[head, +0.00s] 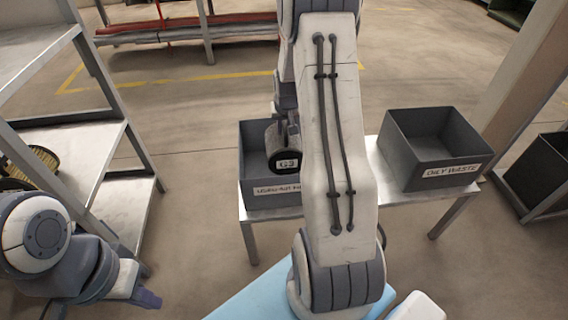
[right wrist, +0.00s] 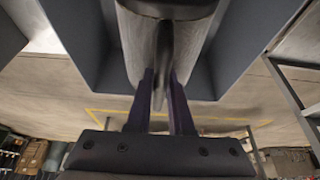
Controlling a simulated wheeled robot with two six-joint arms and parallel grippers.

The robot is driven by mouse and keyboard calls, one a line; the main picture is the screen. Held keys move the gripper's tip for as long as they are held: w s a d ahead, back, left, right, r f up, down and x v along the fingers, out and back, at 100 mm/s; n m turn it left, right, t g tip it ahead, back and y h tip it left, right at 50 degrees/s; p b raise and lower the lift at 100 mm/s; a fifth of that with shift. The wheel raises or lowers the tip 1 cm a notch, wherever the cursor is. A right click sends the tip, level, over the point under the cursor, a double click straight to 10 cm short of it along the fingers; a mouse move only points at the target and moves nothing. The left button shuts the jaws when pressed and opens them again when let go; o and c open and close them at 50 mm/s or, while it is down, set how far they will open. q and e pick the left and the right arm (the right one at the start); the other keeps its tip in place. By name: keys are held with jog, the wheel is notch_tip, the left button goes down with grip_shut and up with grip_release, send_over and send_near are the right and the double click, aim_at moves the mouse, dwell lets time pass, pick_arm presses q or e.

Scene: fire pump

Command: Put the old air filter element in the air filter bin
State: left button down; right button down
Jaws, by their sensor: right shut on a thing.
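The old air filter element (head: 288,159), a dark-capped cylinder marked G3, hangs from my right gripper (head: 285,112). In the right wrist view the gripper (right wrist: 161,95) has its two fingers shut on a thin upright part of the element (right wrist: 140,45). The air filter bin (head: 255,187) is an open dark grey box with a white label, partly hidden by my right arm. The element is over or inside its opening; I cannot tell how deep. My left gripper (head: 147,298) is low at the left, away from the bin; its finger gap does not show clearly.
An oily waste bin (head: 428,165) stands on the right part of the light bench (head: 400,196). A metal shelf (head: 110,165) with a basket stands at the left. Another dark container (head: 540,180) is at the right edge. Open floor lies behind the bench.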

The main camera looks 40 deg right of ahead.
notch_tip(320, 180, down, 7)
jog(key=shift+f+b, duration=0.2)
jog(key=shift+b, duration=0.75)
jog(key=shift+f, duration=0.15)
jog(key=c, duration=0.8)
grip_release()
